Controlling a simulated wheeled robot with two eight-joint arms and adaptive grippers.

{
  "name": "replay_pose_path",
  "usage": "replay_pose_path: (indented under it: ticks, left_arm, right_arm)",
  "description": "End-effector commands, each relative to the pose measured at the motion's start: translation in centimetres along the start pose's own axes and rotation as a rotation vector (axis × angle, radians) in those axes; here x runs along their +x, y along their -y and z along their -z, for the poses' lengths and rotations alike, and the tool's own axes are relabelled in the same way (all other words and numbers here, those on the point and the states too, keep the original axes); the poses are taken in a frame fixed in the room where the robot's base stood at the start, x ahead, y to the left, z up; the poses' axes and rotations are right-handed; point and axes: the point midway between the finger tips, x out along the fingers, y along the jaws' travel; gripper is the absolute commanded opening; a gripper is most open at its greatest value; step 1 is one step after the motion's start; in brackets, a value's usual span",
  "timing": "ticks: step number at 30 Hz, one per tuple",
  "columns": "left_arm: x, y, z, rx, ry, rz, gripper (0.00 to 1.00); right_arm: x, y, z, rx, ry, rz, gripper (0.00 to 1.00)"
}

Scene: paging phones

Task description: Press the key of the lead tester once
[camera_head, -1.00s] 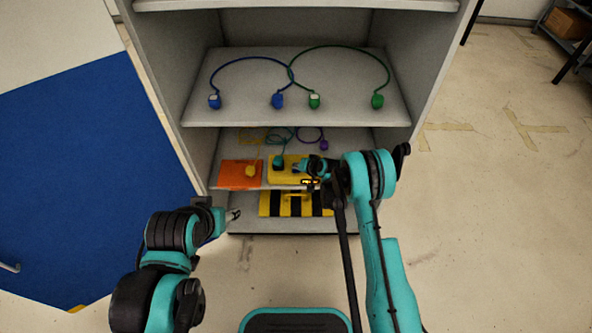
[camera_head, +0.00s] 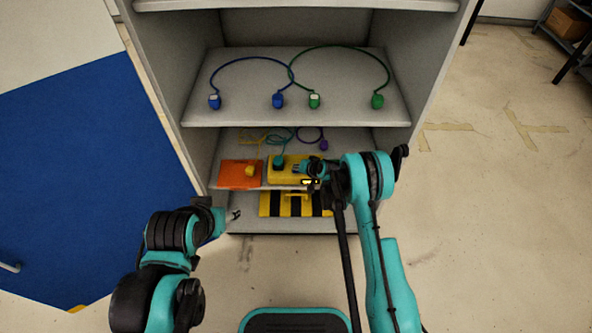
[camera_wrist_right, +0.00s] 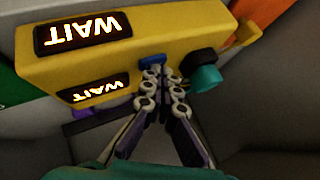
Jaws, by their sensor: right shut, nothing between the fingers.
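The lead tester is a yellow box (camera_head: 283,176) on the lower shelf; it fills the top of the right wrist view (camera_wrist_right: 190,22). Two dark windows on it show lit "WAIT" (camera_wrist_right: 82,32). Its blue key (camera_wrist_right: 150,61) is partly hidden behind my fingertips. My right gripper (camera_wrist_right: 163,78) is shut and empty, its tips at the key; I cannot tell whether they touch it. It also shows in the head view (camera_head: 299,168). A teal plug (camera_wrist_right: 207,79) sits in the tester's black socket (camera_wrist_right: 197,60). My left gripper (camera_head: 235,215) hangs in front of the cabinet, too small to judge.
An orange box (camera_head: 240,174) with a yellow plug (camera_head: 250,170) stands left of the tester. A purple lead (camera_head: 310,131) lies behind. Blue (camera_head: 278,101) and green (camera_head: 377,101) leads lie on the shelf above. A black-and-yellow striped panel (camera_head: 270,205) is below.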

Motion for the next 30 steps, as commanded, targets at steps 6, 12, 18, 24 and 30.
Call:
replay_pose_path:
  ticks: [6,12,18,24,30]
  left_arm:
    - [-0.2,0.0,0.1,0.0,0.0,0.0,0.51]
    - [-0.5,0.0,0.3,0.0,0.0,0.0,0.51]
    - [-0.4,0.0,0.3,0.0,0.0,0.0,0.51]
    - [-0.5,0.0,0.4,0.0,0.0,0.0,0.51]
    - [-1.1,0.0,0.8,0.0,0.0,0.0,0.51]
  right_arm:
    - [-0.5,0.3,0.3,0.0,0.0,0.0,0.0]
    - [-1.2,0.8,0.8,0.0,0.0,0.0,0.0]
    - [-1.2,0.9,0.9,0.0,0.0,0.0,0.0]
    - [-1.4,1.0,1.0,0.0,0.0,0.0,0.0]
    - [-2.5,1.8,1.8,0.0,0.0,0.0,0.0]
